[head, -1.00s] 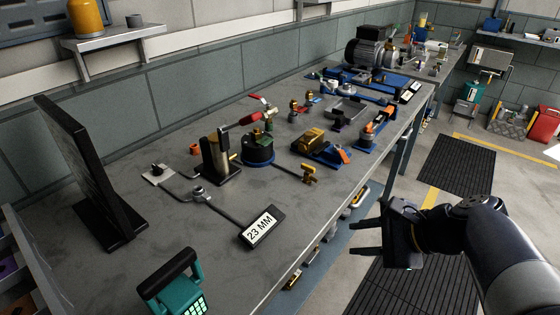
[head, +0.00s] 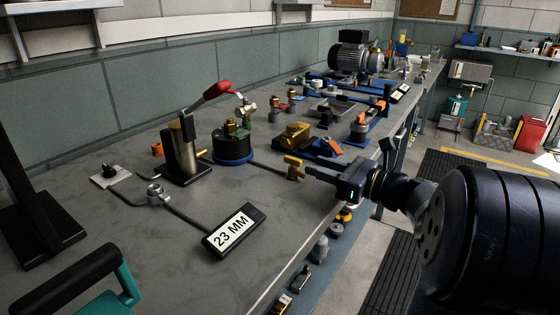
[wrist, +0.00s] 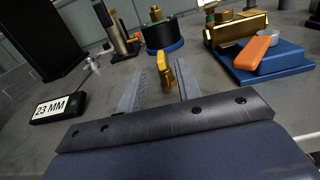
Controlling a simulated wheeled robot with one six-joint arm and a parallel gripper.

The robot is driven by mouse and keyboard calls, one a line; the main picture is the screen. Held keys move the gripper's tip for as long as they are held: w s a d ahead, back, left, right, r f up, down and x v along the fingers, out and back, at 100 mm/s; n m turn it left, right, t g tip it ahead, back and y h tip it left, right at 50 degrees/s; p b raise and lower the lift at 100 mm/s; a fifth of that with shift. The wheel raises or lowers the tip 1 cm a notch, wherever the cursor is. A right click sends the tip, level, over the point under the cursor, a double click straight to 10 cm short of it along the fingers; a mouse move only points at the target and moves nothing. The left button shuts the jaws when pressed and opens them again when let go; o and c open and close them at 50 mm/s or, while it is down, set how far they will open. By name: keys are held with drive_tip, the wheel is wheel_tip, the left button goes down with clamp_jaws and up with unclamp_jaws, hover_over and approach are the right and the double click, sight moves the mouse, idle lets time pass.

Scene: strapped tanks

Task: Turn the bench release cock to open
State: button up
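The small brass cock (head: 293,166), with a flat brass handle on top, stands near the front edge of the bench, at the end of a dark line. In the wrist view the cock (wrist: 166,73) shows upright between the two finger lines, handle seen nearly edge-on. My gripper (head: 308,171) is level and open beside it, fingertips close to the cock. In the wrist view my gripper (wrist: 160,82) has a clear gap on both sides of the cock. Whether the fingertips overlap the cock in depth is hard to tell.
A gauge block reading 23 MM (head: 234,230) lies at left. A black pot with a blue base (head: 233,146), a red-handled lever (head: 218,88), a brass post (head: 184,150) and a blue fixture with a brass block (head: 292,135) stand behind. Bare bench top lies between them.

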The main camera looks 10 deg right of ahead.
sight(286, 156)
drive_tip(key=b+x, duration=0.1)
drive_tip(key=x, duration=0.8)
drive_tip(key=shift+w+a+f, duration=0.1)
drive_tip(key=shift+w+a, duration=0.05)
drive_tip(key=shift+a, duration=0.05)
clamp_jaws()
